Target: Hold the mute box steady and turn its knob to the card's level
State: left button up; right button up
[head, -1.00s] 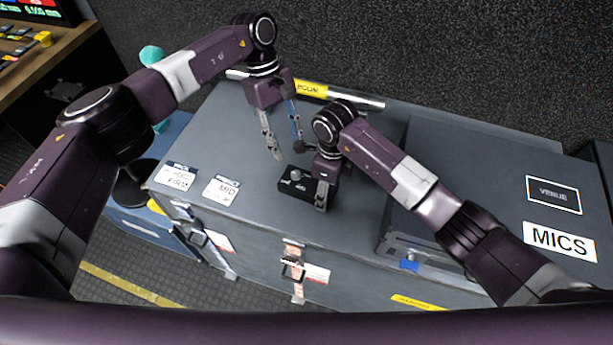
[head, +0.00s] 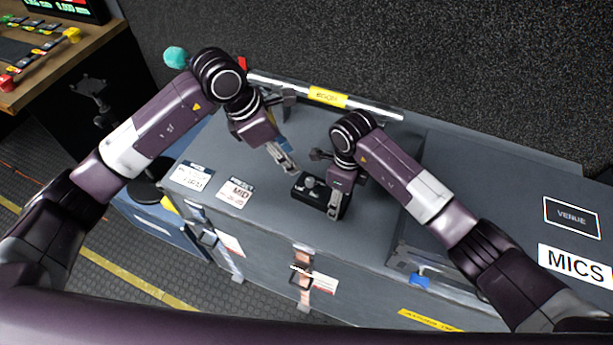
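The mute box (head: 318,197) is small and black and lies on the grey case lid, with a grey knob (head: 309,182) on top. My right gripper (head: 338,204) is at the box's right end, one finger down against its near side; the other finger is hidden. It appears shut on the box. My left gripper (head: 287,162) points down just behind and left of the knob, apart from it as far as I can see; its fingers overlap in this view. A card reading MID (head: 236,191) lies left of the box. Another card (head: 193,177), seemingly reading FIRM, lies further left.
A silver tube with a yellow label (head: 327,97) lies along the back of the grey case (head: 290,225). A higher case marked MICS (head: 500,210) stands on the right. A desk with controls (head: 35,50) is at the upper left. The lid between cards and box is clear.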

aim_at(309, 181)
pick_arm(q)
jog(key=x, duration=1.1)
jog(key=shift+d+f, duration=0.15)
jog(key=shift+f, duration=0.25)
jog(key=shift+c, duration=0.2)
grip_shut()
